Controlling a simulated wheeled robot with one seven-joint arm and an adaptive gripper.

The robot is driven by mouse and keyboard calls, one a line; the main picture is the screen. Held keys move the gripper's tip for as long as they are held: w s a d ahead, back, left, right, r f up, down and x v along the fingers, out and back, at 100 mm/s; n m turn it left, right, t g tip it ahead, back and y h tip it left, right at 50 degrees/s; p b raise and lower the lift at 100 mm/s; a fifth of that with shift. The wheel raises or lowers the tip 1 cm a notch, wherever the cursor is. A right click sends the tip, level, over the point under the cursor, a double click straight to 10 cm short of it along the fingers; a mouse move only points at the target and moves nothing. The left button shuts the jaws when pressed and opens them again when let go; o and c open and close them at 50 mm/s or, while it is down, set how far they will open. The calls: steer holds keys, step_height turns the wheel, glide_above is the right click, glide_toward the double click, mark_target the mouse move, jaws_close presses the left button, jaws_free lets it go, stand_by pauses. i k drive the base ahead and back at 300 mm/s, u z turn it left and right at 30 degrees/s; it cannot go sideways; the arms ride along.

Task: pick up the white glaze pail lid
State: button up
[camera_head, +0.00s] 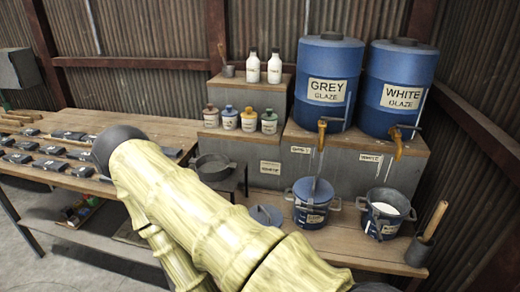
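A blue round lid (264,214) lies on the low bench beside the closed pail, its near part hidden by my arm. It looks like the white glaze pail lid, though its label does not show. The white glaze pail (383,226) stands open at the right, with white glaze inside. The grey glaze pail (311,216) to its left has a blue lid on. My pale, bamboo-textured arm crosses the lower middle of the view. My gripper is not in view.
Two blue drums, grey glaze (322,90) and white glaze (400,95), stand on blocks with taps above the pails. A dark pot (420,251) with a wooden-handled tool stands right. Small bottles (248,119) line a step. A table (60,135) with dark pieces is left.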

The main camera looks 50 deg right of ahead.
mark_target(264, 215)
steer(key=k, duration=0.6)
steer(key=z, duration=1.1)
steer(key=i, duration=0.4)
steer(key=u, duration=0.05)
